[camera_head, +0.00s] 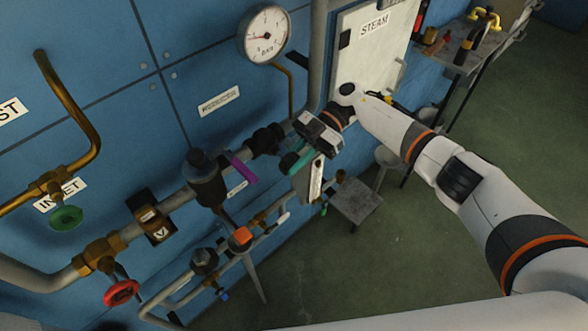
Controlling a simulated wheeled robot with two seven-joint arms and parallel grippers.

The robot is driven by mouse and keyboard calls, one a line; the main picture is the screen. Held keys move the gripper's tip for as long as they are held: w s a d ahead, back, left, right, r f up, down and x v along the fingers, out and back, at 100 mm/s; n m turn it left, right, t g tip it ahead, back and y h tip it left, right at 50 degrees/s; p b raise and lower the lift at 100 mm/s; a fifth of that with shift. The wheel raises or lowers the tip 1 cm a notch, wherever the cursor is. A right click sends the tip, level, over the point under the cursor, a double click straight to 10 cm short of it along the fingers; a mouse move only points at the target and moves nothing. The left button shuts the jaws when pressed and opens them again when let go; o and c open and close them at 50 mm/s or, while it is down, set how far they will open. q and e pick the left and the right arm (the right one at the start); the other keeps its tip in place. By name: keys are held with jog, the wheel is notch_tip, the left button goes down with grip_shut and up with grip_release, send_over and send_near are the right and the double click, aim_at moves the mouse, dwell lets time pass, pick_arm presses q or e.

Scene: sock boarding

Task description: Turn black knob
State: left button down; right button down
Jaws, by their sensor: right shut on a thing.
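My right gripper (299,156) reaches in from the right to the pipework on the blue wall panel. Its fingers are shut around a teal handle (303,162), largely covered by the gripper. Just left of it a dark, black fitting (266,139) sits on the pipe, apart from the fingers. My left gripper is not in view.
A round pressure gauge (264,33) is mounted above. A white STEAM cabinet (370,45) is behind my right arm. A red wheel (121,293) and green wheel (66,218) are at left. An orange-topped valve (241,236) is below.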

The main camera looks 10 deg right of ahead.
jog(key=g+y+b, duration=0.1)
jog(key=b, duration=0.1)
jog(key=f+g+y+b, duration=0.1)
jog(key=y+b, duration=0.1)
jog(key=b, duration=0.1)
jog(key=shift+a+r+g+y+b, duration=0.15)
jog(key=shift+g+y+b, duration=0.65)
jog(key=shift+y+b, duration=0.45)
jog(key=c, duration=1.3)
grip_release()
